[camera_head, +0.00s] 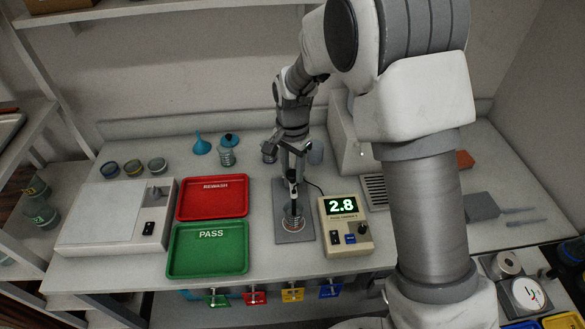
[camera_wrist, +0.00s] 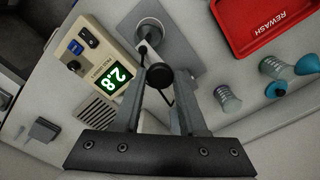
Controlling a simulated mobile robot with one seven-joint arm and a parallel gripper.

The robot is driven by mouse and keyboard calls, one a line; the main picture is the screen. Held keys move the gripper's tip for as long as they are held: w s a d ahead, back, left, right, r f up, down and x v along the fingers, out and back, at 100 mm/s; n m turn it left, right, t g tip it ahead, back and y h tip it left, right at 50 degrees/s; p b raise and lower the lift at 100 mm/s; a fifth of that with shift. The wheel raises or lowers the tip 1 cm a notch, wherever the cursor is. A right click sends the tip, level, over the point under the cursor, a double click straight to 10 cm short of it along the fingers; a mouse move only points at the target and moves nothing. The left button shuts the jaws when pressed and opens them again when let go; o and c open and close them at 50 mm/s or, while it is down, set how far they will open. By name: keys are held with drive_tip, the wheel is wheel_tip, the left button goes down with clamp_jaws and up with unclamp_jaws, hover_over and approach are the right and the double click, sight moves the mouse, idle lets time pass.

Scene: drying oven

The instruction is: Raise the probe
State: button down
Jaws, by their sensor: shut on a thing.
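The probe (camera_wrist: 160,75) has a dark, round top and shows between my fingers in the wrist view. My gripper (camera_head: 292,178) is shut on the probe, above the grey stand plate (camera_head: 281,198). A clear round vessel (camera_head: 293,222) with pale rings stands on the plate, directly under the gripper. The probe's lower end is at or in this vessel; its exact depth is hard to tell. The vessel also shows in the wrist view (camera_wrist: 149,28), past the probe. The meter (camera_head: 346,239) beside the plate reads 2.8 in green, and a dark cable runs towards the stand.
A red REWASH tray (camera_head: 213,213) and a green PASS tray (camera_head: 207,270) lie left of the plate. A white device (camera_head: 97,235) stands farther left. Small jars and a blue funnel (camera_head: 201,148) stand behind. A grey grille (camera_head: 375,191) is to the right.

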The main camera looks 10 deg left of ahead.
drive_tip(key=shift+w+a+r, duration=0.15)
drive_tip(key=shift+w+r, duration=0.3)
drive_tip(key=shift+w, duration=0.15)
drive_tip(key=w+a+p, duration=0.1)
drive_tip(key=w+a, duration=0.1)
drive_tip(key=w, duration=0.6)
drive_tip(key=w+a+p, duration=0.2)
drive_tip(key=w, duration=0.7)
drive_tip(key=shift+w+a+f+p, duration=0.15)
drive_tip(key=shift+a+p, duration=0.15)
drive_tip(key=shift+a, duration=0.1)
drive_tip(key=shift+w+a+f, duration=0.15)
drive_tip(key=shift+w+f, duration=0.05)
drive_tip(key=shift+w, duration=0.3)
drive_tip(key=c, duration=1.4)
unclamp_jaws()
drive_tip(key=shift+w+a+f, duration=0.2)
drive_tip(key=shift+a+f, duration=0.05)
drive_tip(key=shift+f, duration=0.05)
drive_tip(key=shift+o, duration=1.4)
drive_tip(key=shift+a, duration=0.1)
drive_tip(key=o, duration=0.7)
drive_tip(key=shift+s+d, duration=0.1)
drive_tip(key=shift+d, duration=0.3)
